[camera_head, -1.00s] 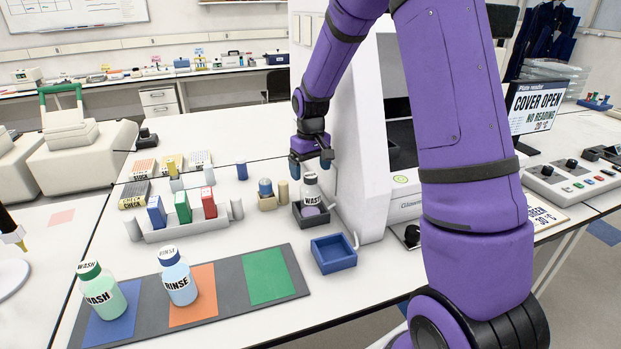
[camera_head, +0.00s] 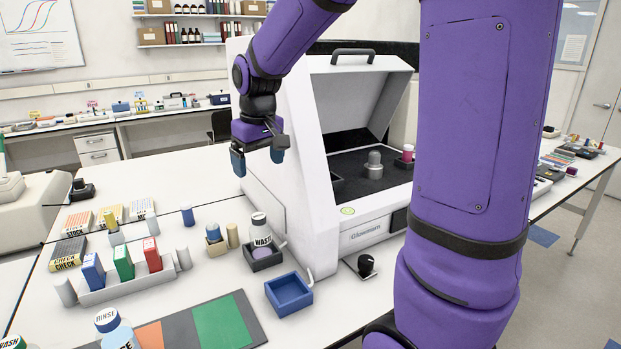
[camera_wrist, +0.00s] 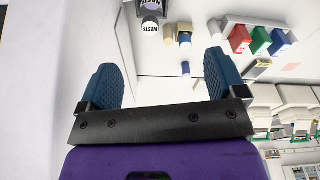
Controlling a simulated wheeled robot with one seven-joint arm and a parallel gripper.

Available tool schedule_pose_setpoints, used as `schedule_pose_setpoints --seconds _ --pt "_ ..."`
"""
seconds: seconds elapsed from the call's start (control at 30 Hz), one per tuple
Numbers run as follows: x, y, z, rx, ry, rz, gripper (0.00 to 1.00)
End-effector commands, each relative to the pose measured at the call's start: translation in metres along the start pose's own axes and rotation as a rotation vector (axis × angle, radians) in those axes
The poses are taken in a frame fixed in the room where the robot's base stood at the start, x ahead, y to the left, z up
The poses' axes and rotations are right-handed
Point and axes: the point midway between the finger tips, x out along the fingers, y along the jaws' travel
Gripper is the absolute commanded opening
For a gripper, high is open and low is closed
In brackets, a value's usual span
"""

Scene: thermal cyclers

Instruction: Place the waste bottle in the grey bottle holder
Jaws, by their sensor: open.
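The waste bottle (camera_head: 261,231), with a white cap, a "WASTE" label and purple contents, stands upright in the dark grey bottle holder (camera_head: 264,264) beside the white machine. My gripper (camera_head: 259,160) is open and empty, above and behind the bottle, apart from it. In the wrist view the open blue fingers (camera_wrist: 162,85) have nothing between them. The waste bottle also shows there at the top edge (camera_wrist: 151,8), partly cut off.
An empty blue holder (camera_head: 289,293) stands in front of the grey one. The white machine (camera_head: 300,190), its lid raised, is right of my gripper. A rack (camera_head: 130,282) with coloured boxes and a rinse bottle (camera_head: 117,330) are at left.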

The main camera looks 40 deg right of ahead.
Motion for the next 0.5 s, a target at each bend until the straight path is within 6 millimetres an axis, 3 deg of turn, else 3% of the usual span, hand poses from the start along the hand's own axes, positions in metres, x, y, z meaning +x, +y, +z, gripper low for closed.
schedule_pose_setpoints --seconds 0.03,0.2,0.5 --pt "-0.015 -0.006 0.015 0.001 0.027 0.004 0.9" --pt "-0.048 -0.021 0.061 0.011 0.098 0.009 0.9" --pt "-0.082 -0.043 0.147 0.03 0.223 0.003 0.9"
